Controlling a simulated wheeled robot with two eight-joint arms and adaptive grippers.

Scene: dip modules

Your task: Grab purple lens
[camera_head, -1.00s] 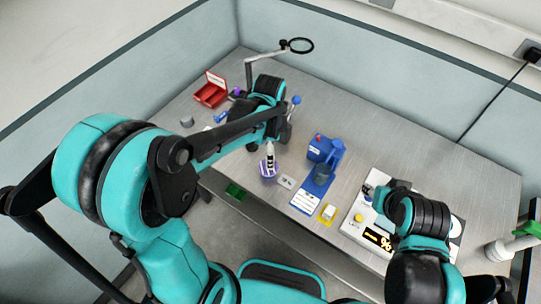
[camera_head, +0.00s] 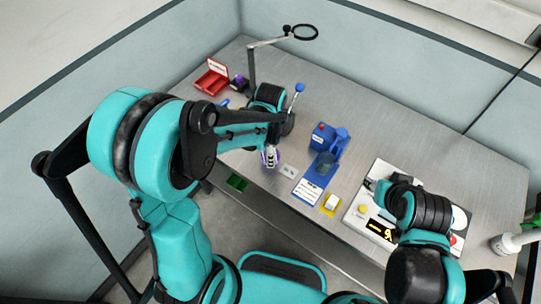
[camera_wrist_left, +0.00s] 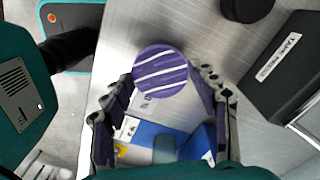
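The purple lens (camera_head: 263,159) is a round purple disc with white stripes near the table's front edge. In the left wrist view the lens (camera_wrist_left: 160,72) lies between and just beyond my left fingertips. My left gripper (camera_head: 270,156) points down over the lens and hides part of it. In the wrist view its fingers (camera_wrist_left: 161,85) are spread on both sides of the disc, very close to its edges; I cannot tell whether they touch it. My right gripper (camera_head: 372,187) is by the white device, and its fingers are too small to read.
A red open box (camera_head: 212,77) and a small dark purple item (camera_head: 240,83) stand at the back left. A blue device (camera_head: 322,135), a yellow holder (camera_head: 331,203) and a white device (camera_head: 358,212) stand right of the lens. A magnifier arm (camera_head: 251,65) rises behind.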

